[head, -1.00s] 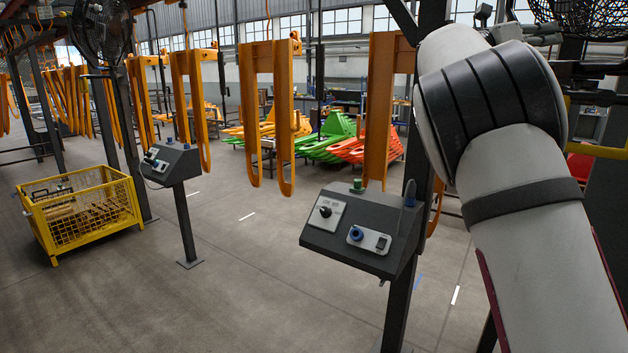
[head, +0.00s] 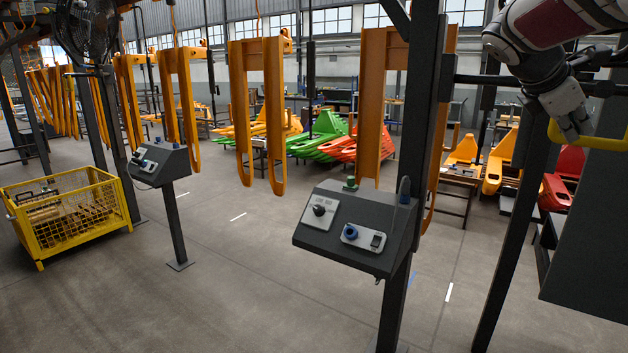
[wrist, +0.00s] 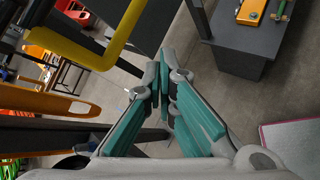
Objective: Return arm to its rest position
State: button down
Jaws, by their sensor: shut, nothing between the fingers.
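My arm (head: 545,40) is folded at the upper right of the head view, white and grey with a dark red panel. My gripper (head: 576,130) points down there, close to a yellow rail; whether they touch is unclear. In the wrist view my gripper (wrist: 164,75) shows teal finger pads whose tips meet, with nothing between them.
A grey control box (head: 340,255) stands on a dark post at centre right. The yellow rail (head: 600,147) also shows in the wrist view (wrist: 70,48). A yellow mesh crate (head: 85,235) stands left. Orange forks (head: 275,110) hang behind. The middle floor is clear.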

jog(key=s+a+f+m+t+y+b, duration=0.1)
jog(key=s+a+f+m+y, duration=0.2)
jog(key=s+a+f, duration=0.4)
jog(key=s+a+f+m+y+b, duration=0.1)
jog(key=s+a+f+m+y, duration=0.3)
jog(key=a, duration=0.8)
jog(key=s+a+f+m+t+y+b, duration=0.1)
jog(key=s+a+f+m+y, duration=0.2)
jog(key=s+a+f+m, duration=0.4)
jog(key=s+a+f, duration=0.2)
jog(key=s, duration=0.1)
jog(key=shift+s+a+f+t+y, duration=0.3)
jog(key=shift+a+f, duration=0.05)
jog(key=shift+f, duration=0.05)
